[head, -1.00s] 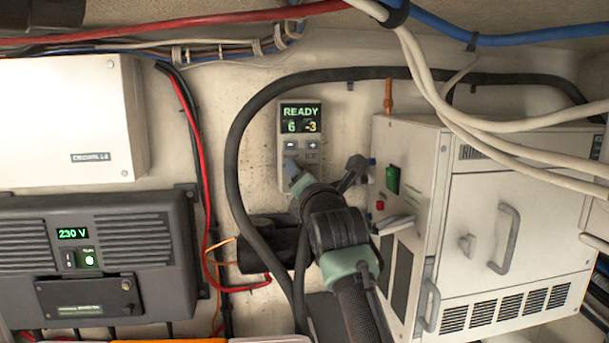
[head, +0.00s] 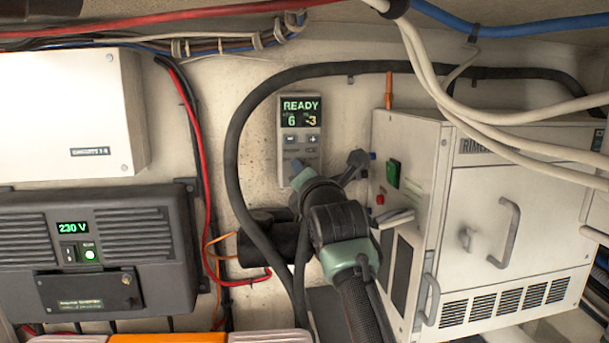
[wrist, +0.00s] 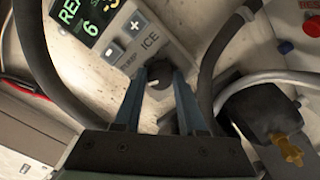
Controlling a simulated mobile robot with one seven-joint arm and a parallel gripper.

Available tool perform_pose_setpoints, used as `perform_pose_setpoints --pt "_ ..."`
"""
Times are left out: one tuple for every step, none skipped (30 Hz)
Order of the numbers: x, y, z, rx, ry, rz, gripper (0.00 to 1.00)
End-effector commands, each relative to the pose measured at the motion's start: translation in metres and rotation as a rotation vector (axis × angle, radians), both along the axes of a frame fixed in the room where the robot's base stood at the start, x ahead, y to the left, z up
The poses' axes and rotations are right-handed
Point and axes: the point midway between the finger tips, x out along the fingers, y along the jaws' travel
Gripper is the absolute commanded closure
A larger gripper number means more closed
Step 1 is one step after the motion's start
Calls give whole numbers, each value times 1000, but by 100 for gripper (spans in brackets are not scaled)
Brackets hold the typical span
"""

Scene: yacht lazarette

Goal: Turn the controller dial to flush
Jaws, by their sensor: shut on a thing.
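The controller (head: 302,145) is a pale upright panel on the wall; its green-lit display reads READY, 6 and -3, with buttons below. In the wrist view its display and plus button (wrist: 114,50) show at an angle, and the word ICE is legible beside the dial. The dial (wrist: 160,75) is a small dark round knob with a light mark near its lower edge. My gripper (wrist: 160,72) is shut on the dial, one blue-grey finger on each side. In the head view my gripper (head: 298,172) covers the controller's lower part and hides the dial.
A thick black hose (head: 232,150) loops around the controller. A white boxy unit (head: 470,230) with handles stands close on the right. A dark 230 V unit (head: 95,255) and a white box (head: 65,115) are on the left. White cables (head: 445,95) hang at upper right.

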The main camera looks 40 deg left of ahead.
Motion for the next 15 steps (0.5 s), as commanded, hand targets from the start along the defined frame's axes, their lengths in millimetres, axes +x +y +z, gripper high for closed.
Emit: perform_pose_setpoints --pt "0 0 -1 10 12 0 100" --pt "0 0 -1 16 21 0 100" --pt "0 0 -1 29 37 0 100" --pt "0 0 -2 39 48 0 100" --pt "0 0 -2 51 62 0 100" --pt "0 0 -2 68 81 -1 100" --pt "0 0 -2 83 98 -1 100" --pt "0 0 -2 97 115 -1 100" --pt "0 0 -2 119 139 0 100" --pt "0 0 -2 135 158 0 100" --pt "0 0 -2 153 179 0 100" --pt "0 0 -2 177 208 0 100" --pt "0 0 -2 196 230 0 100" --pt "0 0 -2 214 251 0 100" --pt "0 0 -2 238 281 0 100"
